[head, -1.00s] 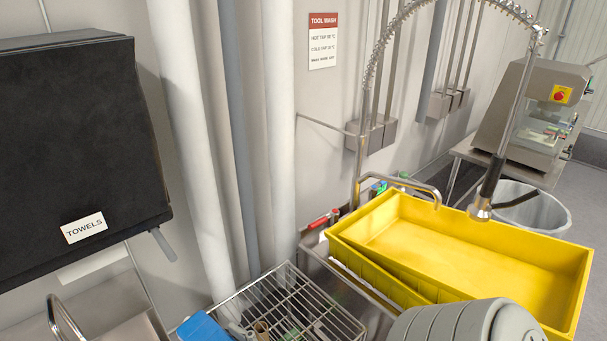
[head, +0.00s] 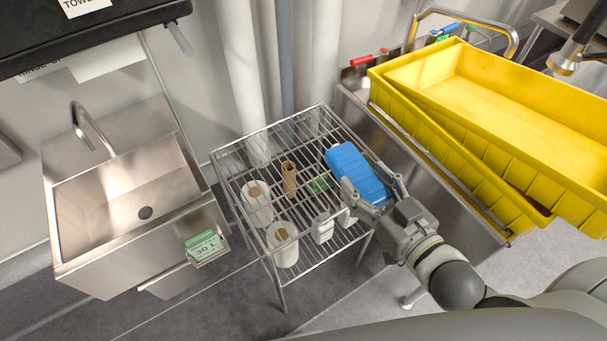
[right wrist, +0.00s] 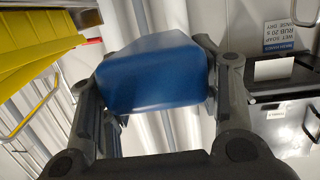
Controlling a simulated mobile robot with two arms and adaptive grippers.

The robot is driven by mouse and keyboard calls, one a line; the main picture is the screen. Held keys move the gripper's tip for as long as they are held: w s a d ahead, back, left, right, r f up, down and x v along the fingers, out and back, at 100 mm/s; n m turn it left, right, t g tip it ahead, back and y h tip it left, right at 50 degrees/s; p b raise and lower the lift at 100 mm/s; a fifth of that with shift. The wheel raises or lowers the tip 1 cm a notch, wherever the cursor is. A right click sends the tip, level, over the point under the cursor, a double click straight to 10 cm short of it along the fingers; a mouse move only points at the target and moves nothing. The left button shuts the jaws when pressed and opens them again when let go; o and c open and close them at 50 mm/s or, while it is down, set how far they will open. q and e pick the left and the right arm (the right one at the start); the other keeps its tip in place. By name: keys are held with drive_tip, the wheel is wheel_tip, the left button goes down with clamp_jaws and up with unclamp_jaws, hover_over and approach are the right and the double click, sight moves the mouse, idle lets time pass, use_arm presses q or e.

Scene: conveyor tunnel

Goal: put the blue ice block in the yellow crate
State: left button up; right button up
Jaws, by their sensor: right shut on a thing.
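The blue ice block (head: 356,170) is held between the fingers of my right gripper (head: 368,190), over the right side of a wire rack. In the right wrist view the block (right wrist: 155,72) sits between both fingers, and the gripper (right wrist: 158,88) is shut on it. The block appears raised, with pipes and wall behind it. A yellow crate (head: 470,75) lies to the right of the block, apart from it, tilted over another yellow crate (head: 440,160) at the sink. The yellow edge (right wrist: 35,70) shows at the left of the right wrist view. My left gripper is not in view.
The wire rack (head: 240,150) holds paper rolls (head: 283,245), a brown tube (head: 289,180) and small containers. A steel basin (head: 130,195) stands at the left. A tap (head: 460,15) rises behind the crates, and a spray head (head: 565,60) hangs at the upper right.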

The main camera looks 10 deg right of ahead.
drive_tip(key=f, duration=0.1)
drive_tip(key=f+y+b, duration=0.1)
drive_tip(key=f+n+b, duration=0.1)
drive_tip(key=shift+w+a+g+y, duration=0.15)
drive_tip(key=shift+w+g+y, duration=0.15)
drive_tip(key=w+a+f, duration=0.4)
drive_tip(key=w+a, duration=0.1)
drive_tip(key=w, duration=0.3)
hover_over(309, 194)
wheel_tip(309, 194, down, 5)
drive_tip(key=shift+s+d+f+b, duration=0.1)
drive_tip(key=shift+f+b, duration=0.1)
drive_tip(key=shift+b, duration=0.2)
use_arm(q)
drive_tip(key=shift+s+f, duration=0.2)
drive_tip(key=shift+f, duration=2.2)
use_arm(e)
drive_tip(key=shift+f, duration=1.7)
use_arm(q)
drive_tip(key=shift+b, duration=0.3)
use_arm(e)
drive_tip(key=shift+f, duration=0.2)
drive_tip(key=o, duration=1.4)
